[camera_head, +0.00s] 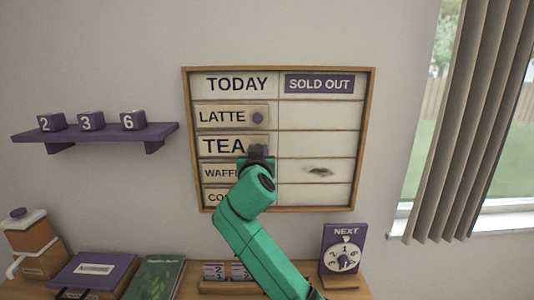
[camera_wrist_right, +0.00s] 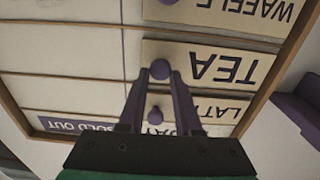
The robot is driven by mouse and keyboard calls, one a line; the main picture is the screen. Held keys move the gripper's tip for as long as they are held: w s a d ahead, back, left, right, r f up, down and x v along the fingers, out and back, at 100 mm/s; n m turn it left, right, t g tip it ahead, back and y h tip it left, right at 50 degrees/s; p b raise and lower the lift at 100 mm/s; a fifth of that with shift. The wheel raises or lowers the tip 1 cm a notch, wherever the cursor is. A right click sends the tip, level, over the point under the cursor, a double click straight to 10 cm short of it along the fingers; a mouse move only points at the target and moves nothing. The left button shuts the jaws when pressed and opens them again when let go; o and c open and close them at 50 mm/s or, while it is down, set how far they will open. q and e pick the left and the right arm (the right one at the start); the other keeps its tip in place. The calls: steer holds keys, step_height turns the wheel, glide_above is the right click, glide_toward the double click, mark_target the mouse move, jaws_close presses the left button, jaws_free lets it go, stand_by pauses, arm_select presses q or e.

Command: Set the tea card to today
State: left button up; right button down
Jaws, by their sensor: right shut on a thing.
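The menu board (camera_head: 320,206) hangs on the wall with a TODAY column on the left and a SOLD OUT column on the right. The tea card (camera_head: 222,146) is in the TODAY column, between the latte card (camera_head: 222,117) and the waffle card (camera_head: 219,172). The tea card also shows upside down in the right wrist view (camera_wrist_right: 222,66). My right gripper (camera_head: 257,155) is at its right end, shut on its purple knob (camera_wrist_right: 160,70). I cannot tell whether the card is flat against the board. My left gripper is not in view.
A purple shelf (camera_head: 95,140) with number cubes is on the wall at left. Below are a purple box (camera_head: 92,272), a green book (camera_head: 155,277) and a NEXT dial (camera_head: 344,251). Slatted blinds (camera_head: 470,120) hang at right. The SOLD OUT column holds no cards, only a dark smudge.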

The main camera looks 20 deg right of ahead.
steer(key=shift+a, duration=0.1)
steer(key=c, duration=0.7)
jaws_free()
steer(key=shift+w, duration=0.1)
steer(key=shift+o, duration=0.5)
steer(key=shift+w+a+f, duration=0.1)
steer(key=shift+w+f, duration=0.15)
steer(key=shift+w, duration=0.15)
steer(key=b+v, duration=0.6)
steer(key=v, duration=0.8)
steer(key=shift+s, duration=0.3)
steer(key=shift+a, duration=0.1)
